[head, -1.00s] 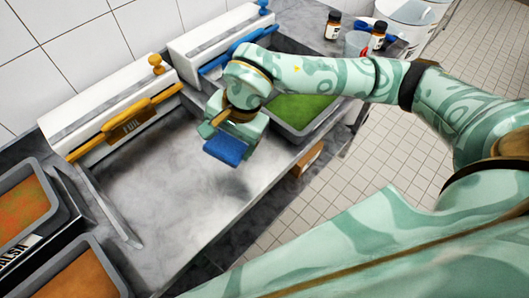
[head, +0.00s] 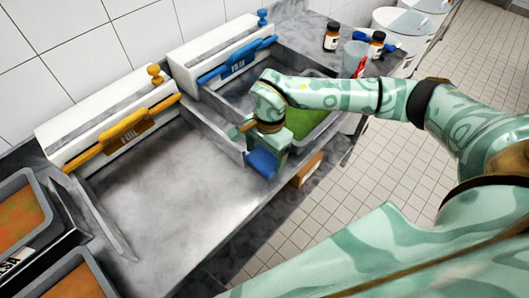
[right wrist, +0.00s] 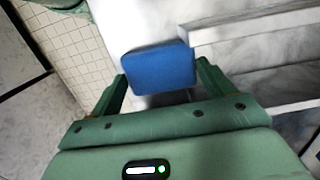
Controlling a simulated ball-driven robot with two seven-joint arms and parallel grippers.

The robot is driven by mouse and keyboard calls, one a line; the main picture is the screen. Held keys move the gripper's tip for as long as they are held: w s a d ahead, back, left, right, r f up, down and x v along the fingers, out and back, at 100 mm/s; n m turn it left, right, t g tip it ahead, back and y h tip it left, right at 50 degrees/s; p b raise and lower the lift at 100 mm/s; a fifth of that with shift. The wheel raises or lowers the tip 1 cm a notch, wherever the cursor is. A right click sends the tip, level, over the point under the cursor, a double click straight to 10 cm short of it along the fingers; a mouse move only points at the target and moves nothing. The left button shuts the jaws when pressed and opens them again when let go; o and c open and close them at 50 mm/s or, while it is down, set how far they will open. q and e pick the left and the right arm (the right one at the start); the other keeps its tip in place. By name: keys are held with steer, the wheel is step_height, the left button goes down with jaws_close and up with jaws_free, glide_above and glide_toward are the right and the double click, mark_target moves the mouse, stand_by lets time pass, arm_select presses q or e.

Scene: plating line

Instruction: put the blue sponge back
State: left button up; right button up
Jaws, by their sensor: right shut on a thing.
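The blue sponge (head: 262,163) is in my right gripper (head: 268,150), near the front edge of the steel counter, beside the end of a low steel divider. In the right wrist view the blue sponge (right wrist: 159,66) sits between the two green fingers of the right gripper (right wrist: 160,90), close to a pale ledge on its right. The gripper is shut on the sponge. Whether the sponge touches the counter is hard to tell. My left gripper is not in view.
A tray of green food (head: 305,122) lies behind my right arm. Foil dispensers with a yellow bar (head: 122,130) and a blue bar (head: 236,63) stand along the wall. Orange food trays (head: 22,222) are at left. The counter middle (head: 165,190) is clear.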

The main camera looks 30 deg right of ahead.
mark_target(268, 154)
steer(key=o, duration=0.8)
steer(key=r, duration=0.4)
steer(key=d+r+p, duration=0.1)
steer(key=r, duration=0.7)
steer(key=shift+w+d, duration=0.15)
steer(key=shift+w, duration=0.1)
